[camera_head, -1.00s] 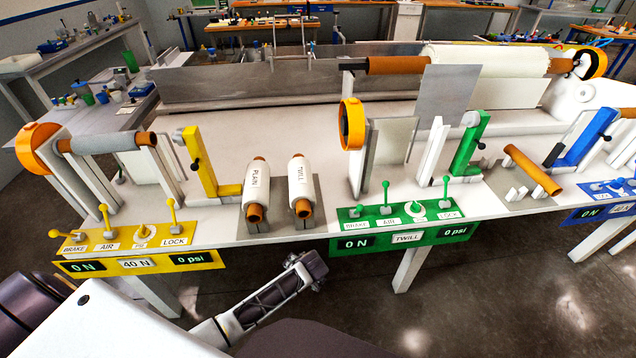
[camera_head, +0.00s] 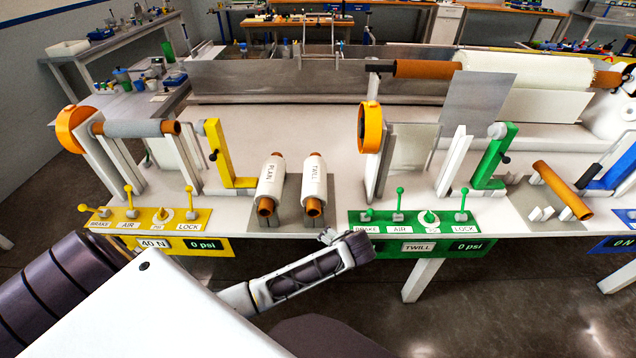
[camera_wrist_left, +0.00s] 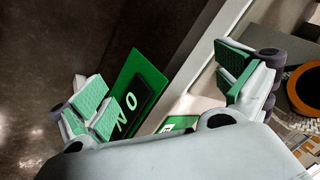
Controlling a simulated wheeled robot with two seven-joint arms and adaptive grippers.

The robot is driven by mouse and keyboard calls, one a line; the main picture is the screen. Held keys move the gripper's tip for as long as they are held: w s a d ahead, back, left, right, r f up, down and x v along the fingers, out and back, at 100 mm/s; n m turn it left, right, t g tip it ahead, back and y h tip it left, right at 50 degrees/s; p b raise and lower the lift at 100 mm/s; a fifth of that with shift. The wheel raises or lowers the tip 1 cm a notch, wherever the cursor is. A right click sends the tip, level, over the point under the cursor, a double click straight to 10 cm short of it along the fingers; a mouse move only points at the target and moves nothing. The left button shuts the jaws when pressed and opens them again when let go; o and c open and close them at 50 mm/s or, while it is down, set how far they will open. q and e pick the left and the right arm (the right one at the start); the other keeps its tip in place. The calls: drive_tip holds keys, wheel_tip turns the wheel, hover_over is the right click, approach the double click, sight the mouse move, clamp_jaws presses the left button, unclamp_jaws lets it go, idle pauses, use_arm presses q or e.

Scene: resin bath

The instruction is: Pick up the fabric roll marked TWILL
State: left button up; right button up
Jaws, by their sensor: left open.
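The TWILL roll (camera_head: 315,178) is a white roll on an orange-brown core. It lies on a grey stand on the bench, right of the similar PLAIN roll (camera_head: 271,180). My left gripper (camera_head: 340,237) is at the bench's front edge, in front of and below the TWILL roll and apart from it. It covers the left part of the green panel. In the left wrist view the open fingers (camera_wrist_left: 165,88) have green pads and nothing between them; the green panel's 0 N display lies beyond. An orange ring at the right edge there is cut off. My right gripper is not in view.
The yellow panel (camera_head: 150,218) with levers stands left of the rolls, the green panel (camera_head: 440,218) right. An upright yellow bracket (camera_head: 217,150) and an orange wheel (camera_head: 369,128) flank the rolls. The bench behind the rolls is clear up to a long metal trough (camera_head: 270,80).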

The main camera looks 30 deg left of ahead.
sight(323, 182)
use_arm(q)
drive_tip(key=w+a+r+n+t+y, duration=0.1)
drive_tip(key=w+a+r+n+y, duration=0.1)
drive_tip(key=r, duration=0.6)
drive_tip(key=w+a+r+n+y, duration=0.1)
drive_tip(key=w+a+r+y, duration=0.2)
drive_tip(key=w+r, duration=0.3)
wheel_tip(323, 182, up, 3)
drive_tip(key=shift+w+a+r+n+t+y, duration=0.1)
drive_tip(key=shift+w+a+n+t+y, duration=0.1)
drive_tip(key=shift+n+t+y, duration=0.25)
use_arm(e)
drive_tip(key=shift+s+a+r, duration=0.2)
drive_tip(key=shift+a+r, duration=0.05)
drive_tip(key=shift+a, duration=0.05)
use_arm(q)
drive_tip(key=shift+p, duration=0.3)
drive_tip(key=x, duration=0.7)
drive_tip(key=shift+w+a, duration=0.15)
drive_tip(key=shift+a, duration=0.05)
drive_tip(key=shift+w+a+f, duration=0.2)
drive_tip(key=shift+a+f, duration=0.1)
drive_tip(key=shift+a, duration=0.05)
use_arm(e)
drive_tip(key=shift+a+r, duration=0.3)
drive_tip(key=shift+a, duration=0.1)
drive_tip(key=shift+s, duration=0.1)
use_arm(q)
drive_tip(key=shift+a, duration=0.1)
